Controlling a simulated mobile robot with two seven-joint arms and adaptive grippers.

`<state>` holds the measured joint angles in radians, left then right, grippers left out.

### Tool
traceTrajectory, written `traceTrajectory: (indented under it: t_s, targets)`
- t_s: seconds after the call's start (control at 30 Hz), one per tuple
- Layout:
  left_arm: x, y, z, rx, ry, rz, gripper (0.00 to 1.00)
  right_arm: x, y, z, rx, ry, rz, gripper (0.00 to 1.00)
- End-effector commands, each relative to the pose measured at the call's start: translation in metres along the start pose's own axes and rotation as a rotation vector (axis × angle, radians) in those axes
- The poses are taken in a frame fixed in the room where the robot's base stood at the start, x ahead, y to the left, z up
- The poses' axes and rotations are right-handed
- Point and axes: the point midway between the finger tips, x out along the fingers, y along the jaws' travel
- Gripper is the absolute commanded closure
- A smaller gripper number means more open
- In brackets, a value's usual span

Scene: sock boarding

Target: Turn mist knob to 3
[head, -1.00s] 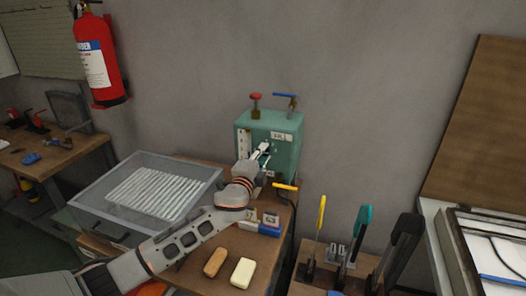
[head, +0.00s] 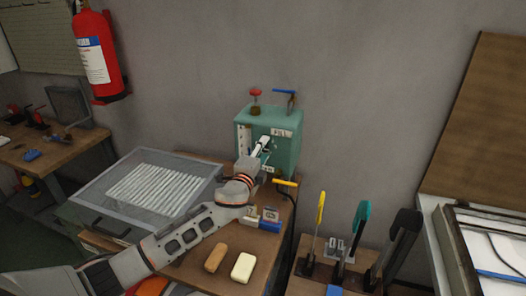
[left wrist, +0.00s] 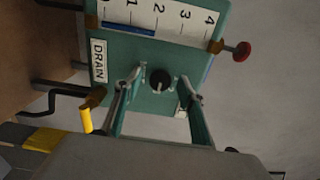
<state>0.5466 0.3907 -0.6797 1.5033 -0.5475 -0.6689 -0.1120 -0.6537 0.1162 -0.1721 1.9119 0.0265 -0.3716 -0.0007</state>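The teal box (head: 285,150) stands against the wall at the back of the wooden bench. In the left wrist view its face (left wrist: 150,103) shows sideways, with a dark round knob (left wrist: 159,80) in the middle and a white scale numbered up to 4 (left wrist: 170,17). A DRAIN label (left wrist: 98,61) is beside it. My left gripper (head: 262,148) is at the box's front. In the left wrist view its two fingers (left wrist: 163,84) stand apart, one on each side of the knob, with gaps visible. The knob's pointer setting is not legible. My right gripper is not in view.
A red-topped valve (head: 255,96) and a blue-handled valve (head: 289,98) rise from the box. A yellow-handled lever (head: 286,183) sticks out below. A clear-lidded tray (head: 125,205) is left; two soap-like blocks (head: 243,267) lie in front. Upright tools (head: 361,228) stand right.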

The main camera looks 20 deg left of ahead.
Motion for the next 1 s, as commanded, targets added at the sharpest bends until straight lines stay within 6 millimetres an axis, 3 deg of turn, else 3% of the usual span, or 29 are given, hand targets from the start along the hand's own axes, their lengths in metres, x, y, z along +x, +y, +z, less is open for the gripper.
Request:
traceTrajectory:
  t_s: [0.37, 1.0]
  targets:
    - [-0.006, 0.001, 0.0, -0.002, 0.0, 0.001, 0.6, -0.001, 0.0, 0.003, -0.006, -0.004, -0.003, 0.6]
    - [-0.111, 0.001, 0.0, -0.001, 0.0, 0.001, 0.6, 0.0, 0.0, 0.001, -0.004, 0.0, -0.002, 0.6]
